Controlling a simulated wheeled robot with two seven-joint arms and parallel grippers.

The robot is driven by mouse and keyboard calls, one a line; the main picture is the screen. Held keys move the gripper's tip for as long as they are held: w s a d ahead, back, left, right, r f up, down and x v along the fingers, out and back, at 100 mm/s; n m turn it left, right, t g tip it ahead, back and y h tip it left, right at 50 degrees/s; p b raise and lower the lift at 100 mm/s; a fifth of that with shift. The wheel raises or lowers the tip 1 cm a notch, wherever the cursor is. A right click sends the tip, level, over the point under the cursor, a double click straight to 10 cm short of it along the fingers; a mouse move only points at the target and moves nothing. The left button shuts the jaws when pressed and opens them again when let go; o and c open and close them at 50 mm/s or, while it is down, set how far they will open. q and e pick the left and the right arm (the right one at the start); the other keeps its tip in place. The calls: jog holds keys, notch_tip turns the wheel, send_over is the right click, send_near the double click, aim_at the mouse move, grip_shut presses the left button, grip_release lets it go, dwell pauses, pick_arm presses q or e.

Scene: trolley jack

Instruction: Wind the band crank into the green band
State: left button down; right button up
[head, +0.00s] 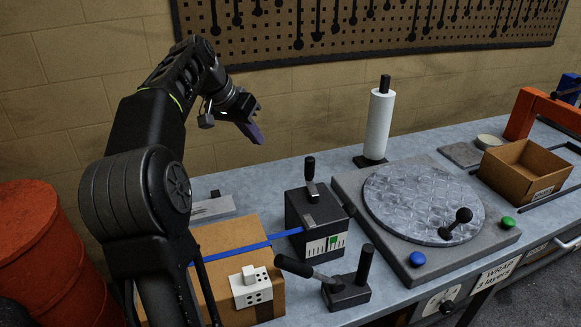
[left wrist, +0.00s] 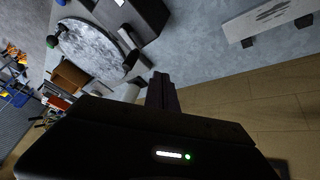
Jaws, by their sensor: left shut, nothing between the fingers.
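The band crank (head: 310,178), an upright black grip on a short grey arm, sits on top of a dark box (head: 305,208). A white gauge (head: 326,246) with black ticks and a green band (head: 332,242) is on the box's front; I cannot make out its pointer. A blue strap (head: 250,247) runs from the box across a cardboard carton. My left gripper (head: 254,134) is raised up and left of the crank, apart from it, shut and empty. Its closed fingers show in the left wrist view (left wrist: 162,92). My right gripper is not in view.
A two-handled tool (head: 346,292) stands in front of the box. The cardboard carton (head: 215,245) lies left of it. A turntable (head: 420,200) with a black knob, a white roll (head: 379,125) and an open carton (head: 525,168) are to the right. A red drum (head: 45,250) stands left.

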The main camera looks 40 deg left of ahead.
pick_arm(q)
jog(key=f+n, duration=0.1)
jog(key=n, duration=0.1)
jog(key=d+f+n+t, duration=0.1)
jog(key=n, duration=0.1)
jog(key=shift+n, duration=0.4)
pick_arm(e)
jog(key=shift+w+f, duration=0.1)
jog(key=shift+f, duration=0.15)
pick_arm(q)
jog(key=p, duration=0.3)
send_near(312, 178)
jog(key=w+a+f, duration=0.2)
jog(key=a+f, duration=0.1)
jog(key=shift+w+a+f, duration=0.15)
jog(key=shift+w+a, duration=0.1)
jog(key=shift+w, duration=0.05)
jog(key=shift+w+d+f, duration=0.1)
jog(key=shift+w+d, duration=0.15)
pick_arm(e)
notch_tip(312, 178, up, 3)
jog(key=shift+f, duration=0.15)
